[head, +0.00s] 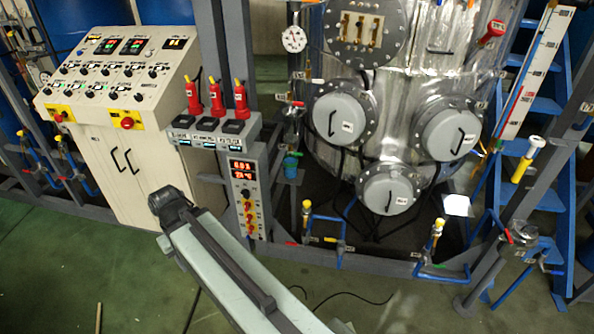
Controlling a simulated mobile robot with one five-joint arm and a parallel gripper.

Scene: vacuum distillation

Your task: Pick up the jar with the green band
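I cannot make out a jar with a green band for certain. A small blue-green vessel (291,164) sits on a grey bracket between the control post and the big steel tank; it is too small to tell whether it is a jar or carries a band. My arm reaches up from the bottom of the view and ends in a dark joint in front of the white cabinet. No gripper fingers show, so I cannot see what my gripper holds.
A white control console (122,130) stands at the left. A grey control post (240,185) with red-handled parts stands beside it. The steel tank (405,60) fills the back, with blue steps (548,105) at the right. Low grey rails and valves edge the open green floor (80,285).

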